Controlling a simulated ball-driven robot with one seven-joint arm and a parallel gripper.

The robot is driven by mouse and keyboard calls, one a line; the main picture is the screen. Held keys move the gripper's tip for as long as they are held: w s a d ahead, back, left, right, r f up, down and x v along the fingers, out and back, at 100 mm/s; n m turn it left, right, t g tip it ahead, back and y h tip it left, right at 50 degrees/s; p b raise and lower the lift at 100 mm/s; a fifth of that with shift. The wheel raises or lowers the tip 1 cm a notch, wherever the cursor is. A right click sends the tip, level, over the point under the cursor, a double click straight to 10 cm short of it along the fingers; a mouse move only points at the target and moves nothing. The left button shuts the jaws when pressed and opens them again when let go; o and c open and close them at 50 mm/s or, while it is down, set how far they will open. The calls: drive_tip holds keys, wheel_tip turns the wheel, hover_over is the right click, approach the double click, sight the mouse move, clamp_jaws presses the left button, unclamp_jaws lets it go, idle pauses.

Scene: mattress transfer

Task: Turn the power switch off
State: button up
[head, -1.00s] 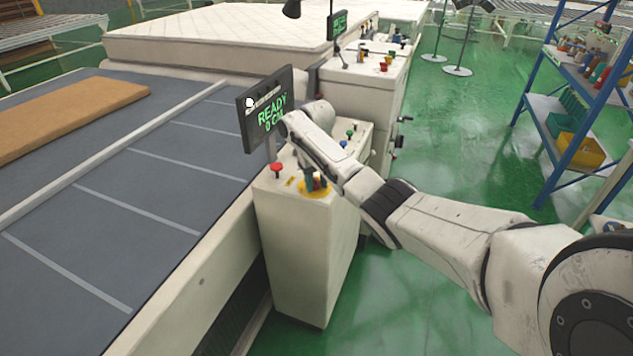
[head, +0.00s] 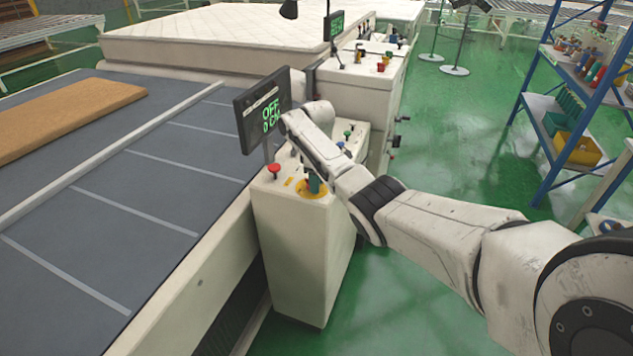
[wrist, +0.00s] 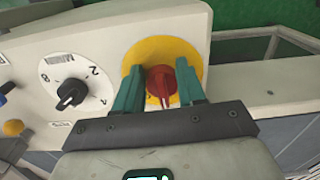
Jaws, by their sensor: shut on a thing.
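The power switch is a red knob (wrist: 158,78) on a yellow round plate (wrist: 152,52), on top of a white control cabinet (head: 290,235). My gripper (wrist: 161,88) has its two green fingers on either side of the red knob and is shut on it. In the head view, my gripper (head: 314,183) points down at the yellow plate, and the knob is largely hidden by the fingers. The cabinet's display (head: 268,112) reads "OFF" and "0 CM" in green.
A red mushroom button (head: 274,169) stands left of the plate. A black numbered dial (wrist: 70,94) is beside the plate in the wrist view. A conveyor (head: 150,170) with a brown slab (head: 70,112) lies left. A blue-framed shelf (head: 545,150) stands right. Green floor is open between.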

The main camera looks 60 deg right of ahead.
drive_tip(key=n, duration=0.3)
drive_tip(key=shift+w+d+n+b, duration=0.1)
drive_tip(key=shift+d+n+b, duration=0.2)
drive_tip(key=shift+n, duration=0.1)
drive_tip(key=shift+w+d+n+b, duration=0.1)
drive_tip(key=shift+n+b, duration=0.1)
drive_tip(key=shift+n, duration=0.95)
drive_tip(key=shift+w+d+n+b, duration=0.1)
drive_tip(key=shift+n+b, duration=0.1)
drive_tip(key=shift+n, duration=0.95)
drive_tip(key=o, duration=1)
drive_tip(key=shift+o, duration=0.2)
wheel_tip(320, 180, up, 11)
drive_tip(key=b, duration=0.1)
drive_tip(key=shift+f, duration=0.1)
